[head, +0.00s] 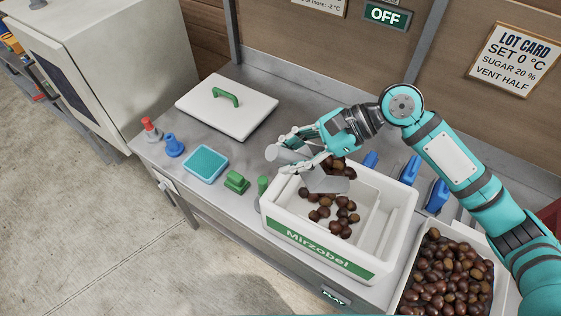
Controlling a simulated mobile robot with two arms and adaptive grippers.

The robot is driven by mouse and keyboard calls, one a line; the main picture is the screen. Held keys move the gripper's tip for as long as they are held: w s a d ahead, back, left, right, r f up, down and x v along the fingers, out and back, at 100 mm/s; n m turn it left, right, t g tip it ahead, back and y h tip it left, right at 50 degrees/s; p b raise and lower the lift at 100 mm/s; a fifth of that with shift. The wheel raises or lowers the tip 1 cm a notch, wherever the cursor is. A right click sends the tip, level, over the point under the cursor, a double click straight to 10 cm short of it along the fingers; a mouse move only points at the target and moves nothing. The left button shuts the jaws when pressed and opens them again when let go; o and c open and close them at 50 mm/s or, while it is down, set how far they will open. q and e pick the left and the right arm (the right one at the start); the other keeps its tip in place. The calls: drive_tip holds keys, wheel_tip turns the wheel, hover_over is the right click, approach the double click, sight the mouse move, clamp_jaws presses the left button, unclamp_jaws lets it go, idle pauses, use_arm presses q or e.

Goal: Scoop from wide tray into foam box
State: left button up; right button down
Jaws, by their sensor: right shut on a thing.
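The foam box (315,256) is white with a green "Mirzobel" band and stands open at the counter's front edge. Several brown chestnuts (345,213) lie inside it, beside bare white floor. My right gripper (292,152) is shut on the handle of a grey metal scoop (325,181) over the box's far left part. The scoop is tilted, and more chestnuts are at its far side; I cannot tell whether they rest in it or are falling. The wide tray (408,287), pale and full of chestnuts, is at the lower right, partly behind my right arm. My left gripper is out of view.
A white lid with a green handle (227,106) lies at the back left. A red bottle (151,129), a blue one (174,146), a teal sponge tray (205,163) and a green block (237,182) stand left of the box. Blue-handled items (410,170) stand behind it.

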sight(306, 157)
drive_tip(key=shift+w+d+r+g+y, duration=0.1)
drive_tip(key=shift+w+d+r+y, duration=0.15)
drive_tip(key=shift+d+r+y, duration=0.3)
drive_tip(key=shift+w+d+r+g+y, duration=0.1)
drive_tip(key=shift+w+d+r+y, duration=0.2)
drive_tip(key=shift+d, duration=0.3)
drive_tip(key=shift+w+d+r+g+y, duration=0.1)
drive_tip(key=shift+w+d+r+y, duration=0.1)
drive_tip(key=shift+d+r+y, duration=0.3)
drive_tip(key=shift+w+d+r+m+g+y, duration=0.15)
drive_tip(key=shift+w+d+r+y, duration=0.25)
drive_tip(key=shift+d, duration=0.4)
drive_tip(key=shift+w+d+r+m+g+y, duration=0.1)
drive_tip(key=shift+w+d+r+m+y, duration=0.15)
drive_tip(key=shift+d+y, duration=0.4)
drive_tip(key=shift+w+d+r+m+g+y, duration=0.15)
drive_tip(key=shift+w+d+r+y, duration=0.15)
drive_tip(key=shift+d, duration=0.6)
drive_tip(key=shift+s, duration=0.1)
